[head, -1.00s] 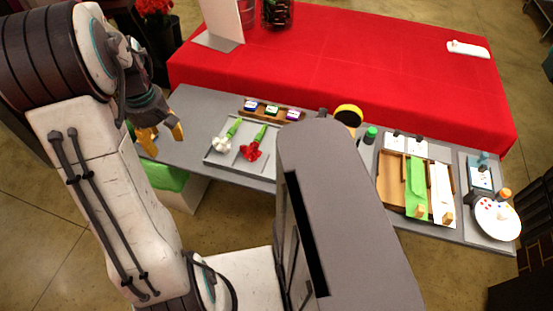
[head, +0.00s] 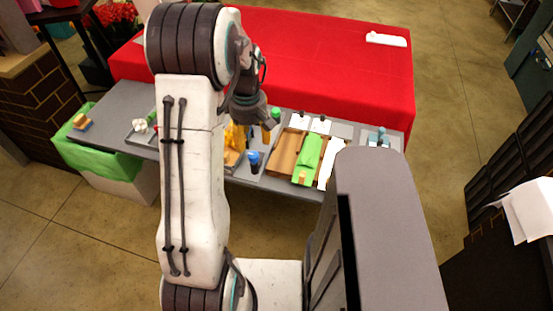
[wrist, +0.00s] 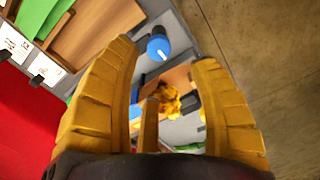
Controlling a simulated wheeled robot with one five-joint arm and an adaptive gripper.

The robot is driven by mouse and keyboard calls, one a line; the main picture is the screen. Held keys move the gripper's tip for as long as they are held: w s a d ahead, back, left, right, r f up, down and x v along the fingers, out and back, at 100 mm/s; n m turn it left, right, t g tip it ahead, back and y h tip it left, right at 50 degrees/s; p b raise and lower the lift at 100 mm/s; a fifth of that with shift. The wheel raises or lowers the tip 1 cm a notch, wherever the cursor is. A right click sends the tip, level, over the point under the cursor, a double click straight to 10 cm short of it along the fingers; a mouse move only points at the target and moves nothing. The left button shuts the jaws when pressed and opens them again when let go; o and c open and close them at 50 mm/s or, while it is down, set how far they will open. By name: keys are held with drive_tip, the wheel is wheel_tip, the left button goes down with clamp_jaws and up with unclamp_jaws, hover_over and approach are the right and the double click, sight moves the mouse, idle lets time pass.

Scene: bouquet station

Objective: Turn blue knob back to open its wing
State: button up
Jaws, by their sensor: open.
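The blue knob (head: 253,157) has a blue cap with a pale mark and stands on the grey table, left of the wooden tray. It also shows in the wrist view (wrist: 158,47), between the fingertips in the picture. My gripper (head: 236,134) has yellow fingers, spread and empty, just left of the knob in the head view; in the wrist view its fingers (wrist: 165,56) frame the knob without visible contact. A green knob (head: 276,113) stands further back. I cannot tell which part is the blue knob's wing.
A wooden tray (head: 285,150) holds a green strip (head: 308,155) and a white strip (head: 331,160). Small white cards (head: 320,125) stand behind it. A red-covered table (head: 330,70) lies beyond. A green-lined bin (head: 105,150) is at the left. In the wrist view, a yellow bunch (wrist: 166,100) lies near the fingers.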

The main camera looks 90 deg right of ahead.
sight(253, 154)
drive_tip(key=shift+s+f, duration=0.2)
drive_tip(key=shift+f, duration=0.15)
drive_tip(key=shift+w+f+p, duration=0.1)
drive_tip(key=shift+f+p, duration=0.3)
drive_tip(key=shift+f, duration=2.85)
drive_tip(key=shift+o, duration=0.3)
clamp_jaws()
